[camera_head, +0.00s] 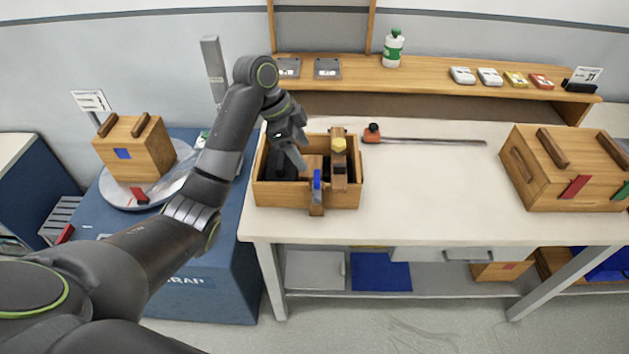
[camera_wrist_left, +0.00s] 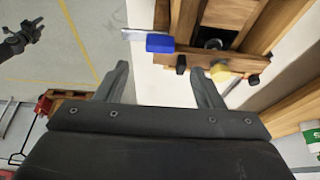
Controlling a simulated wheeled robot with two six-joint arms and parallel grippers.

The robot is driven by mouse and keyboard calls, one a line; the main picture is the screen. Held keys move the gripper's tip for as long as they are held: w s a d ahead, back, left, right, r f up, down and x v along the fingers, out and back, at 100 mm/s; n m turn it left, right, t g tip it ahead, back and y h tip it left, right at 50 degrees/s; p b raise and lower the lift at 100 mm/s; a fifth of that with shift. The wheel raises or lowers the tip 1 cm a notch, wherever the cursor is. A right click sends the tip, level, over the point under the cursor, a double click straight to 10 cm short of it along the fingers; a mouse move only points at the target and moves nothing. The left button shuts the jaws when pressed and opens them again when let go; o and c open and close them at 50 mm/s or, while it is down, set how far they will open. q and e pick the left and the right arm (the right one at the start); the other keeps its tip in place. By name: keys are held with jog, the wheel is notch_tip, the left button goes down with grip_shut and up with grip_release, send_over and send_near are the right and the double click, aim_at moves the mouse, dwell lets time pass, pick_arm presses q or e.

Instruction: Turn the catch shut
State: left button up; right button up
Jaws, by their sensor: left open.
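An open wooden box (camera_head: 335,200) stands at the left end of the white bench. A wooden bar with a yellow knob (camera_head: 339,145) crosses its right side, and a blue part (camera_head: 317,182) sits on wood near its front. In the left wrist view the blue part (camera_wrist_left: 160,43) joins a pale metal strip, and the yellow knob (camera_wrist_left: 220,72) sits between dark knobs. I cannot tell which part is the catch. My left gripper (camera_head: 297,160) is over the box; its fingers (camera_wrist_left: 159,83) are apart and empty. A dark shape resembling my right gripper (camera_wrist_left: 20,40) shows small.
A red-ended bar clamp (camera_head: 425,141) lies right of the box. A closed wooden case (camera_head: 565,185) stands on the bench's right. Another wooden case (camera_head: 135,150) sits on a round plate at left. A shelf (camera_head: 425,76) runs along the back.

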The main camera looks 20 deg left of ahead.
aim_at(316, 175)
pick_arm(q)
jog(key=p+x, duration=0.1)
jog(key=x, duration=0.7)
jog(key=shift+d+f, duration=0.15)
jog(key=shift+f, duration=0.1)
